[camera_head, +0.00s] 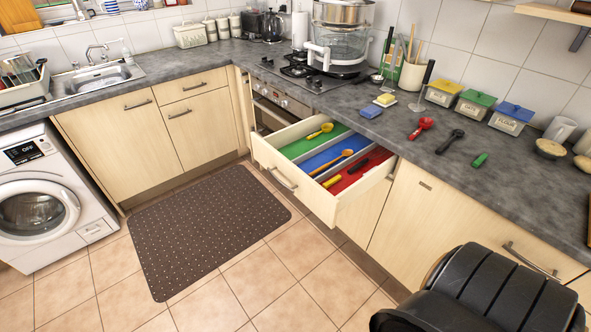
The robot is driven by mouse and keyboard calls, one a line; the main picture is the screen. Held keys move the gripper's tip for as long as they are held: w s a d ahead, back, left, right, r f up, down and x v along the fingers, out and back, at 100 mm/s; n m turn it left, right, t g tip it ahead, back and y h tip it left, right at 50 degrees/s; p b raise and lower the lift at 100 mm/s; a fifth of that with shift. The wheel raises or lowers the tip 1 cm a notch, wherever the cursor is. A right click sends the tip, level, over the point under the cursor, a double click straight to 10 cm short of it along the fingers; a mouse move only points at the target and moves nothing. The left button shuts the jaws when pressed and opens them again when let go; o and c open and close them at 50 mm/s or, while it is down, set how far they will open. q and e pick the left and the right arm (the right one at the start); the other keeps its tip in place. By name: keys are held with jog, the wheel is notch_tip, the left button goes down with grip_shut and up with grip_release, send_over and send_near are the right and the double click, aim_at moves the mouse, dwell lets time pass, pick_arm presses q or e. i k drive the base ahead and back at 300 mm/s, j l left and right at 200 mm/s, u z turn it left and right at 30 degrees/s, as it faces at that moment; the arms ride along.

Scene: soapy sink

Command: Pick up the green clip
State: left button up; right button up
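A small green clip (480,160) lies on the grey worktop (450,178) at the right. It is to the right of a black utensil (450,141) and in front of the lidded canisters. The clip is small here, so I cannot make out its jaws. Nothing is touching it. I see neither my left gripper nor my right gripper in the head view.
An open drawer (282,173) with green, blue and red compartments juts out below the worktop. A red scoop (421,128) and a blue sponge (371,111) lie left of the clip. Canisters (511,118) stand behind. A black ribbed shape (480,295), unclear, fills the lower right.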

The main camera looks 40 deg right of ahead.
aim_at(483, 157)
jog(key=z, duration=2.5)
jog(key=i+l, duration=0.35)
jog(key=l, duration=0.3)
jog(key=i+l+u, duration=0.25)
jog(key=l+u, duration=0.25)
jog(key=l, duration=0.2)
jog(key=i+l+u, duration=0.2)
jog(key=l, duration=0.2)
